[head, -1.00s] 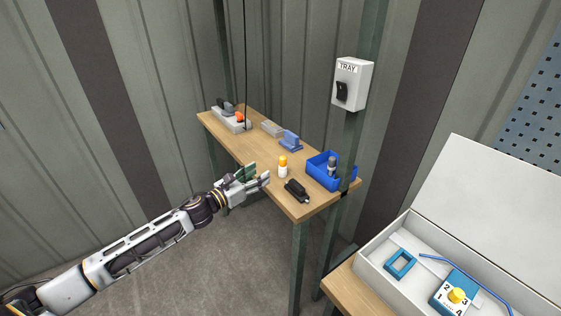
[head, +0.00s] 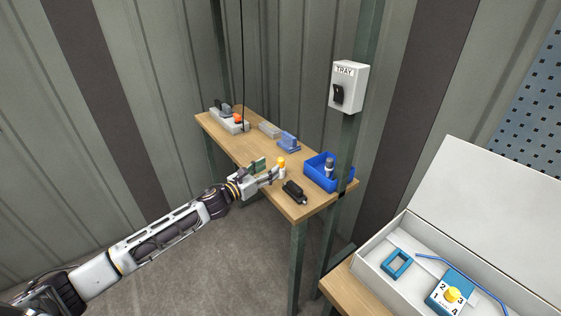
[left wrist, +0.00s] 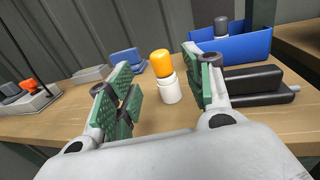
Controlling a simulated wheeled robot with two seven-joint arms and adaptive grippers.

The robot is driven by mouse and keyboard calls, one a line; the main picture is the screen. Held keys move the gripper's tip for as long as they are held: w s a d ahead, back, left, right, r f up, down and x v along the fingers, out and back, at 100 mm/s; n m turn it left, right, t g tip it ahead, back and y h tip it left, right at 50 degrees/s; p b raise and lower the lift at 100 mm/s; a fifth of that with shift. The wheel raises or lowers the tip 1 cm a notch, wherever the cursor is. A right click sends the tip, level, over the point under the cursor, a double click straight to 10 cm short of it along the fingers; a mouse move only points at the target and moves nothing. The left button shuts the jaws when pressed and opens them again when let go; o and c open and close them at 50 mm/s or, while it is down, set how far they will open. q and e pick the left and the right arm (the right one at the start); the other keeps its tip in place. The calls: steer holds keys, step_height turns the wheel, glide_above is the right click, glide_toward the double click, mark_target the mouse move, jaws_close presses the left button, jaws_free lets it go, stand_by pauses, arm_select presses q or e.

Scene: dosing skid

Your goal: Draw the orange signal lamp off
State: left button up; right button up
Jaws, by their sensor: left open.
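The orange signal lamp, an orange dome (left wrist: 161,63) on a white round base (left wrist: 169,90), stands upright on the wooden bench. In the head view the lamp (head: 281,162) is just beyond my left gripper's fingertips. My left gripper (head: 268,169) is open, with green pads on its fingers. In the left wrist view the lamp shows in the gap between the two fingers, with clear space on both sides; it looks slightly ahead of the fingertips. Nothing is held. My right gripper is not in view.
Close right of the lamp are a black device (head: 294,192) and a blue bin (head: 318,175) holding a grey-topped cylinder. Behind stand a blue holder (head: 289,142) and a grey block with an orange-red knob (head: 238,118). A green post with a TRAY switch box (head: 348,86) rises at the bench's right.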

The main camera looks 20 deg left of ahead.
mark_target(278, 162)
arm_select(q)
steer(key=shift+x, duration=1.8)
steer(key=shift+p+x, duration=0.45)
steer(key=shift+x, duration=0.9)
steer(key=shift+w+d, duration=0.15)
steer(key=shift+w, duration=0.25)
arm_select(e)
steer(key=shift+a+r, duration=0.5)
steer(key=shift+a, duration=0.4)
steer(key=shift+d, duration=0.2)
